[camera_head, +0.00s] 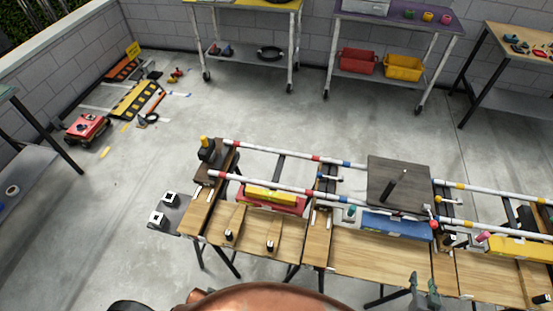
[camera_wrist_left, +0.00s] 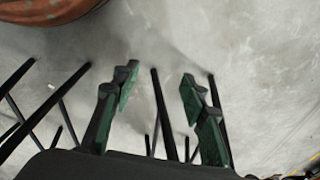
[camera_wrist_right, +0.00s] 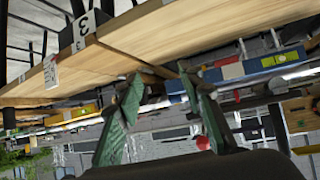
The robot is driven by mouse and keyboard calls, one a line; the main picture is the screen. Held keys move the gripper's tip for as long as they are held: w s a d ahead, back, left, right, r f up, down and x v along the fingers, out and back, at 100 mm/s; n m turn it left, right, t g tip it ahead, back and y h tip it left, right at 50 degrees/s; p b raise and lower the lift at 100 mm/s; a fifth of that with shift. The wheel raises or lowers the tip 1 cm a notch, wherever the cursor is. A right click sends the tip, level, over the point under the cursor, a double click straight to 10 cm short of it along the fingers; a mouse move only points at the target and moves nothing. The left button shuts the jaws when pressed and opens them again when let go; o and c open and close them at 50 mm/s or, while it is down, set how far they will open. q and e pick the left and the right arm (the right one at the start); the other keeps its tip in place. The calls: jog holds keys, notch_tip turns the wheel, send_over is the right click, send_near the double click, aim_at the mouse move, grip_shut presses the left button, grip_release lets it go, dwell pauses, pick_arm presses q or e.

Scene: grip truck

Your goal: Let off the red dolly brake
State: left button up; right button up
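A dark square dolly plate (camera_head: 385,172) with a black upright handle rests on two striped rails (camera_head: 290,187) in the head view. A small red knob (camera_head: 435,225) sits near its front right corner; I cannot tell whether it is the brake. A red ball (camera_wrist_right: 203,142) shows beyond the fingers in the right wrist view. My right gripper (camera_head: 424,286) is open and empty at the tables' front edge, apart from the knob; its fingers also show in the right wrist view (camera_wrist_right: 158,90). My left gripper (camera_wrist_left: 155,95) is open and empty above the floor and thin dark legs.
Wooden tables (camera_head: 375,256) carry the rails, a red box (camera_head: 270,206) with a yellow top, a blue box (camera_head: 395,224) and a yellow box (camera_head: 520,248). Rolling carts (camera_head: 395,20) and a workbench (camera_head: 525,45) stand behind. The floor between is mostly clear.

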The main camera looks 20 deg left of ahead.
aim_at(432, 221)
jog(key=w+r+t, duration=0.2)
jog(key=w+r, duration=0.1)
jog(key=w, duration=0.3)
jog(key=w+a+r+t+y+b, duration=0.1)
jog(key=w+r+t, duration=0.1)
jog(key=w+r, duration=0.2)
jog(key=w+r+t+y, duration=0.1)
jog(key=w+r+t, duration=0.2)
jog(key=w, duration=0.5)
jog(key=shift+w+a+r, duration=0.2)
jog(key=shift+a, duration=0.05)
pick_arm(q)
jog(key=s+f+g, duration=0.1)
jog(key=s+f, duration=1.6)
jog(key=s, duration=0.3)
jog(key=shift+f+m, duration=0.15)
jog(key=shift+m, duration=0.15)
jog(key=shift+s+d, duration=0.1)
pick_arm(e)
jog(key=shift+c, duration=0.4)
grip_shut()
